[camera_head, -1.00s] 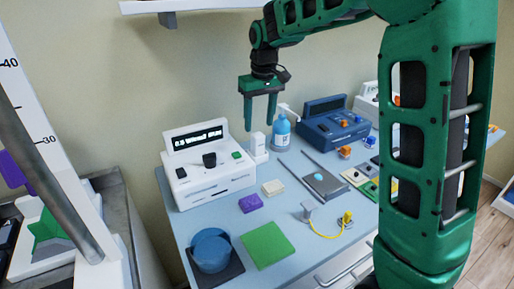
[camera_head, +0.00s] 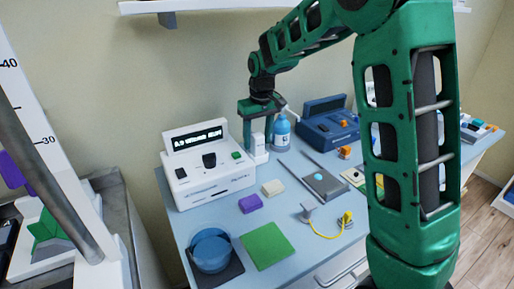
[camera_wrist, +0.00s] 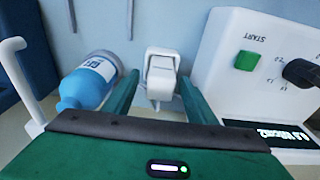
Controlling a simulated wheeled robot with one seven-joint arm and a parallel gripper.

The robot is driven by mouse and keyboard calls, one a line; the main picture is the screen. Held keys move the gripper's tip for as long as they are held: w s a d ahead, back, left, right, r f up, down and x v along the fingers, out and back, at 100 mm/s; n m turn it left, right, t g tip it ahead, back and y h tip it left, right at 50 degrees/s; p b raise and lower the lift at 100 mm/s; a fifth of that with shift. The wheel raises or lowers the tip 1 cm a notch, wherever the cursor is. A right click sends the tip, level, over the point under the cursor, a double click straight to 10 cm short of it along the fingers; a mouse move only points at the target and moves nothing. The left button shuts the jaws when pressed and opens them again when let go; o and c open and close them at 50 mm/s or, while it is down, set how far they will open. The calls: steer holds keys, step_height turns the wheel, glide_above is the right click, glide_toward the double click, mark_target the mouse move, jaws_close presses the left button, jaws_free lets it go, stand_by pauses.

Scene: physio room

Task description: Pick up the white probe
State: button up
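The white probe (camera_head: 258,146) appears to be the upright white piece just right of the white machine (camera_head: 205,170). In the wrist view, the probe (camera_wrist: 162,66) shows between my fingertips, with its lower part running down toward my palm. My gripper (camera_head: 258,138) is open and points down over it, one finger on each side. The gripper (camera_wrist: 158,80) shows gaps on both sides of the probe in the wrist view; the right gap is narrow. I cannot tell whether a fingertip touches it.
A blue bottle (camera_head: 281,132) stands close to the right of my gripper. A white hooked post (camera_wrist: 24,85) stands beyond the bottle in the wrist view. A blue machine (camera_head: 328,124) sits farther right. Purple (camera_head: 250,204) and cream (camera_head: 272,188) blocks lie in front.

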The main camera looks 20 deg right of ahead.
steer(key=c, duration=1)
